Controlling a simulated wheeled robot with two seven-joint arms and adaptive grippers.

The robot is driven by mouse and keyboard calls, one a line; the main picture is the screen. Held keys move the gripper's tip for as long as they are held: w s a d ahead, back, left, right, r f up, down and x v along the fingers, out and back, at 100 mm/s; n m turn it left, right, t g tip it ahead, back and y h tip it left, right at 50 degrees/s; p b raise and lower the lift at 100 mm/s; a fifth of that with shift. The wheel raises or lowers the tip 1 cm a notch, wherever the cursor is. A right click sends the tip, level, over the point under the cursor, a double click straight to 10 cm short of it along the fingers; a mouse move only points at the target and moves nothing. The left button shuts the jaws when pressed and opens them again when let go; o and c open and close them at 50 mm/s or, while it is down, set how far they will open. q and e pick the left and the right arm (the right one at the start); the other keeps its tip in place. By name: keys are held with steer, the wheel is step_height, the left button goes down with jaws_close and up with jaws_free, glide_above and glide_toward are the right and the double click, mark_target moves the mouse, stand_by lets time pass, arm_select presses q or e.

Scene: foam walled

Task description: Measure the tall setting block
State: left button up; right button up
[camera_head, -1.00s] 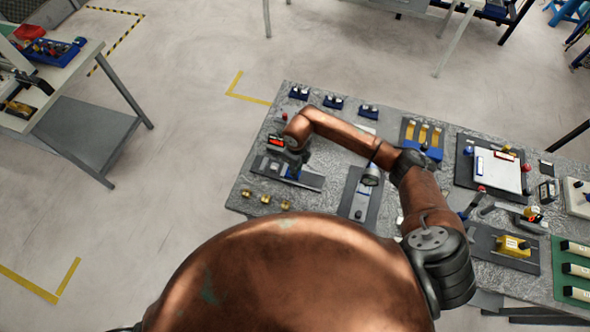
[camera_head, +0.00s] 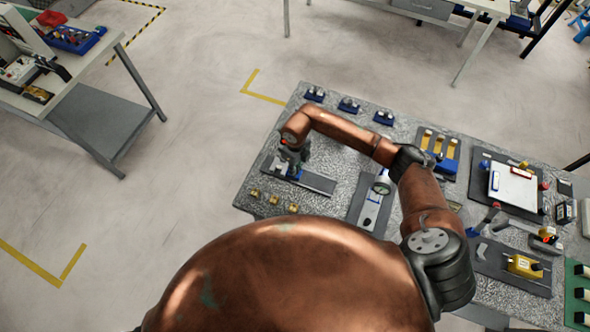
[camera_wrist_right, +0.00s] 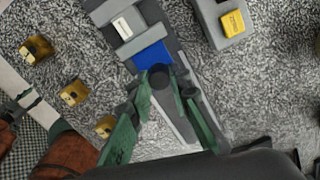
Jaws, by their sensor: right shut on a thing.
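My right gripper (camera_head: 293,160) is at the left end of the granite-topped table, over a dark grey rail base (camera_head: 319,183). In the right wrist view its green fingers (camera_wrist_right: 166,88) are shut around a dark round knob (camera_wrist_right: 161,73). The knob is beside a blue part (camera_wrist_right: 153,56) on the grey rail. Several small brass blocks (camera_wrist_right: 72,92) lie apart from the gripper; they also show in the head view (camera_head: 274,199). I cannot tell which piece is the tall setting block. My left gripper is not in view.
A dial gauge (camera_head: 382,185) stands on a strip close to my right forearm. Small blue holders (camera_head: 348,104) line the table's far edge. A clipboard (camera_head: 512,187) and a yellow device (camera_head: 524,266) are to the right. Another bench (camera_head: 92,75) stands at the left, across open floor.

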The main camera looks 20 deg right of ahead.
steer(key=o, duration=0.5)
steer(key=shift+w+r, duration=0.1)
steer(key=shift+o, duration=0.7)
steer(key=o, duration=0.3)
steer(key=shift+o, duration=0.2)
steer(key=shift+a+r, duration=0.1)
steer(key=shift+r, duration=0.05)
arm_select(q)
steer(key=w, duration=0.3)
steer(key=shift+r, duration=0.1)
arm_select(e)
step_height(320, 180, up, 12)
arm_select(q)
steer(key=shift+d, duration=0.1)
arm_select(e)
steer(key=shift+w+f, duration=0.1)
steer(key=shift+f, duration=0.1)
